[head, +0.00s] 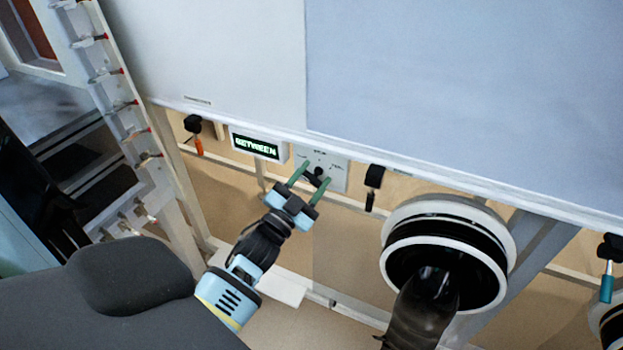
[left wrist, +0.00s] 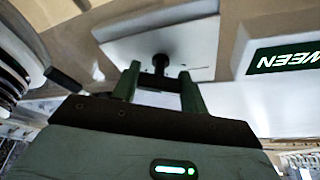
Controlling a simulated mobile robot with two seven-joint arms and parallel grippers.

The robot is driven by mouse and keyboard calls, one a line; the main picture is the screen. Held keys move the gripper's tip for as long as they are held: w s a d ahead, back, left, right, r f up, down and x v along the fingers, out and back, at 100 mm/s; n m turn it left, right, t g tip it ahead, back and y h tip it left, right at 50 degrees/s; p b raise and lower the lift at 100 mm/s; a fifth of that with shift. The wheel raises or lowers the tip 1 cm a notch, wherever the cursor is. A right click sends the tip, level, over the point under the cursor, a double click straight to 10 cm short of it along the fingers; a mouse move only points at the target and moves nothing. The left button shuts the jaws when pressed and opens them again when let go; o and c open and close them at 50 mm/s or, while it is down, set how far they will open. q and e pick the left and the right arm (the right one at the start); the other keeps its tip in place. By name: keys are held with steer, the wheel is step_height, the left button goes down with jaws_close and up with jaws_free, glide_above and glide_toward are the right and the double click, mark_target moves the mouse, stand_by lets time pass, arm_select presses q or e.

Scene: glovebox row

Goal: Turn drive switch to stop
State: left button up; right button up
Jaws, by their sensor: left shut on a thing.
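The drive switch is a small black knob (head: 318,171) on a pale switch plate (head: 335,167) under the front edge of the cabinet. It also shows in the left wrist view as a black knob (left wrist: 160,62) on the white plate (left wrist: 190,45). My left gripper (head: 309,180) has its two green fingers on either side of the knob and is shut on it. The fingers hide part of the knob and plate. The plate's labels are too small to read. My right gripper is not in view.
A large round port (head: 448,215) with a dark sleeve-like piece (head: 425,305) is right of the switch. Black clips (head: 374,176) hang along the cabinet edge, one with an orange handle (head: 198,146). A white rack (head: 118,92) stands at left.

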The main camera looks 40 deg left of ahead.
arm_select(q)
steer(key=shift+m, duration=0.3)
steer(key=shift+r+m+h+p, duration=0.1)
steer(key=shift+m+h+p, duration=0.3)
steer(key=shift+m+p, duration=0.15)
steer(key=shift+m+g+h+p, duration=0.3)
steer(key=shift+m+h+p, duration=0.15)
steer(key=shift+m, duration=0.5)
steer(key=shift+m+g+h+p, duration=0.4)
steer(key=shift+m+p, duration=0.4)
steer(key=shift+m, duration=0.6)
steer(key=shift+m+h, duration=0.25)
steer(key=shift+m, duration=0.15)
steer(key=shift+p, duration=0.3)
steer(key=o, duration=1)
